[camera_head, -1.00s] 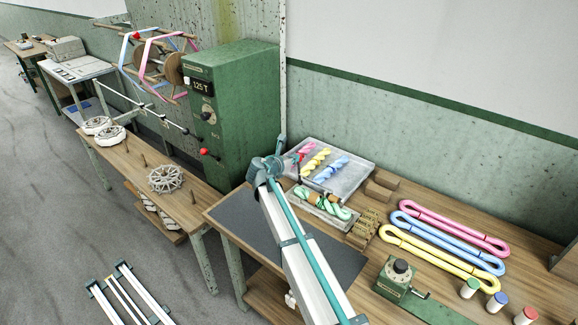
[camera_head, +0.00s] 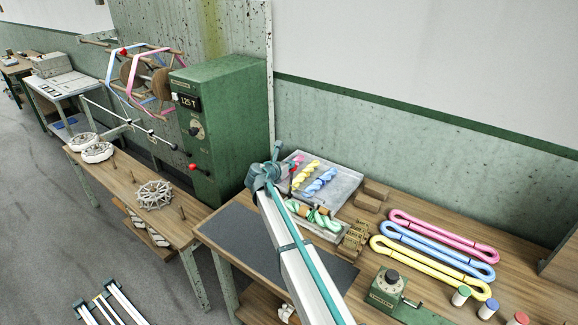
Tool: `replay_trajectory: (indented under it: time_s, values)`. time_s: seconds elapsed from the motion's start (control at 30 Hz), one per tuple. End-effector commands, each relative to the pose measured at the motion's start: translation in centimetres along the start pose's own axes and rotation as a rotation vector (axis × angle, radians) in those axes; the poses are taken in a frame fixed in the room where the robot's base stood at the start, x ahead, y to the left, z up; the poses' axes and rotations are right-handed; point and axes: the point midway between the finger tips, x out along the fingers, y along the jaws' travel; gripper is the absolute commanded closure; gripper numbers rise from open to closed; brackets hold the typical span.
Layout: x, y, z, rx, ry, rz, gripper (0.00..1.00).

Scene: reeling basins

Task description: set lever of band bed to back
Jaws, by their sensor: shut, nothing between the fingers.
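No part in view carries a readable "band bed" label, so I cannot tell which part it is. A short lever with a red ball knob (camera_head: 193,167) sticks out low on the front of the green cabinet (camera_head: 226,115). Another red knob (camera_head: 123,51) shows at the wooden reel. My arm rises from the bottom edge across the near bench. Its slim far end, my gripper (camera_head: 277,148), looks shut and empty, to the right of the cabinet and apart from the red-knobbed lever. Its fingers are too small to tell apart.
A metal tray (camera_head: 347,188) with twisted skeins lies behind my arm. Pink, blue and yellow skeins (camera_head: 430,262) lie right of it, beside a small green device (camera_head: 387,289). A dark mat (camera_head: 235,237) covers the bench's left part. A spoked wheel (camera_head: 154,194) lies on the left bench.

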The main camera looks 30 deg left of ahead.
Motion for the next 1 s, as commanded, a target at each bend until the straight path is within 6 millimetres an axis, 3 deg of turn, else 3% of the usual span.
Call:
replay_trajectory:
  time_s: [0.27, 0.5, 1.0]
  values:
    - [-0.7, -0.3, -0.1, 0.001, 0.003, -0.004, 1.0]
    - [-4.1, -1.1, 0.4, 0.003, 0.0, -0.009, 1.0]
    - [-9.9, -1.6, 6.3, 0.005, -0.001, -0.008, 1.0]
